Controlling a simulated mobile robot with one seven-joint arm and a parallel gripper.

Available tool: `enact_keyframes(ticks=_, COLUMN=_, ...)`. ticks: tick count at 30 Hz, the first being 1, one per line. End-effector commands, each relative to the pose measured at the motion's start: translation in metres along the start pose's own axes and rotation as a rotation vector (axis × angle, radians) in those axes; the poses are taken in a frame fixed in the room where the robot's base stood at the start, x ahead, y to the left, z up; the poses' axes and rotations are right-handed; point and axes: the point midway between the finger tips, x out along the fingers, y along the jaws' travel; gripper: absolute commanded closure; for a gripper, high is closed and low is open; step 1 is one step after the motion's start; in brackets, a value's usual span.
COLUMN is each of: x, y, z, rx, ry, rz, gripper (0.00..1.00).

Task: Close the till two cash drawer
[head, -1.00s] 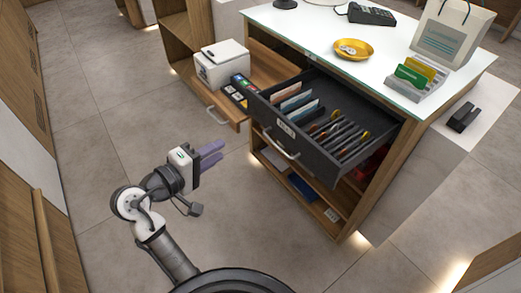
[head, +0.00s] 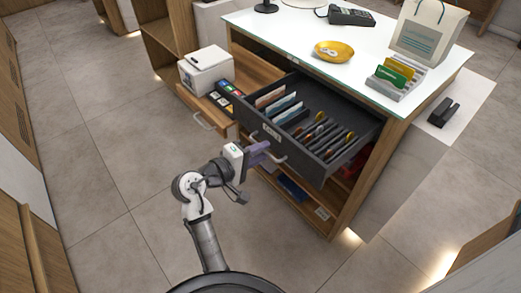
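The dark cash drawer (head: 304,154) stands pulled out from under the white-topped counter, with its inside showing. It has a small label (head: 272,132) too small to read and a metal bar handle (head: 277,158) on its front. Cards or notes stand in its back slots and several dark dividers fill its right part. My gripper (head: 262,151), with purple fingers, is in front of the drawer front, right by the handle's left part. The fingers overlap the handle area; I cannot tell whether they touch it or how far apart they are.
A wooden pull-out (head: 223,122) on the left also stands out, bearing a white printer (head: 206,70) and a small dark tray (head: 227,97). The counter top (head: 300,35) holds a yellow dish (head: 334,51), card holder (head: 396,78), bag (head: 428,30) and phone (head: 346,15). The floor at left is clear.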

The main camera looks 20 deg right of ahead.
Motion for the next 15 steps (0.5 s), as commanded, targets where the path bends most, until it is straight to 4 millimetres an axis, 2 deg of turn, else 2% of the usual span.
enact_keyframes(ticks=11, x=0.0061, y=-0.0001, z=0.0001, rx=0.001, ry=0.001, rz=-0.001, gripper=0.70)
enact_keyframes(ticks=15, x=0.0059, y=-0.0001, z=0.0000, rx=0.001, ry=0.001, rz=-0.001, gripper=0.89)
